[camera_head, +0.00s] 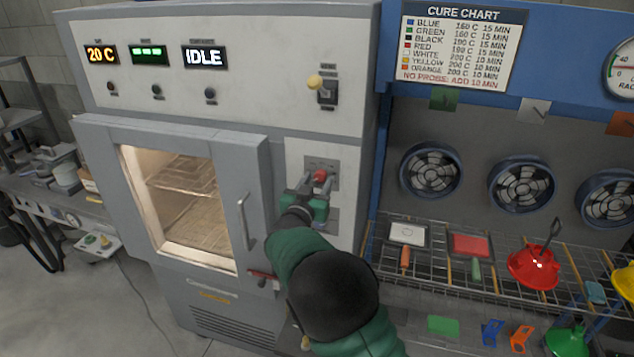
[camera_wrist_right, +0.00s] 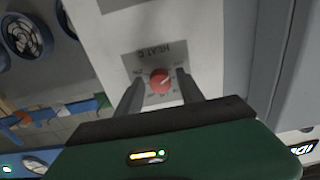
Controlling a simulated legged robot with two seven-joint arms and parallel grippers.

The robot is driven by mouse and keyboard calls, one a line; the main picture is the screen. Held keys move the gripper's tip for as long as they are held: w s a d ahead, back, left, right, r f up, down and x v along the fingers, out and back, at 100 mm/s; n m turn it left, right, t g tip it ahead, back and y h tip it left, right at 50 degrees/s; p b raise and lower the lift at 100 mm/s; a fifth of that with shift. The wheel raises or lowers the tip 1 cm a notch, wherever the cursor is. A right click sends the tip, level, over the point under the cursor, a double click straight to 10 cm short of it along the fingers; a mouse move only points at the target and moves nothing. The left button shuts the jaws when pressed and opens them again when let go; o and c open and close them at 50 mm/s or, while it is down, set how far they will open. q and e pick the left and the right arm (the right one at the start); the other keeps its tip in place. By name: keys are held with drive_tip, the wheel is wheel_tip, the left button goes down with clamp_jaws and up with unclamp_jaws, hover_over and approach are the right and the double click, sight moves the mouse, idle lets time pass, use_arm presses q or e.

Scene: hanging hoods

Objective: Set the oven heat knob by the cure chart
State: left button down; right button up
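The red heat knob (camera_head: 320,176) is on the oven's (camera_head: 225,95) front panel, right of the door. In the right wrist view the knob (camera_wrist_right: 160,80) sits on a grey plate marked "HEAT C" with a dial scale too small to read. My right gripper (camera_head: 316,188) is at the knob. In the wrist view its two fingers (camera_wrist_right: 160,88) stand apart on either side of the knob, with a gap showing at each side. The cure chart (camera_head: 462,45) hangs at upper right, listing colours with temperatures and minutes. The oven displays read 20 C and IDLE. My left gripper is out of view.
The oven door (camera_head: 180,195) looks shut, with lit, empty racks behind glass. A yellow-tipped switch (camera_head: 322,88) is above the knob. To the right, a wire rack (camera_head: 500,275) holds a white panel, a red panel and a red lamp-like hood (camera_head: 534,268), below several fans.

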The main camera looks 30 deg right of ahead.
clamp_jaws()
drive_tip(key=shift+f+m+b, duration=0.15)
drive_tip(key=shift+m+b, duration=0.45)
drive_tip(key=shift+b, duration=0.15)
drive_tip(key=m+b, duration=0.3)
drive_tip(key=shift+f, duration=0.1)
drive_tip(key=shift+m+b, duration=1.5)
drive_tip(key=shift+m, duration=0.3)
drive_tip(key=shift+r, duration=0.2)
drive_tip(key=shift+o, duration=1.1)
unclamp_jaws()
drive_tip(key=shift+a+r, duration=0.1)
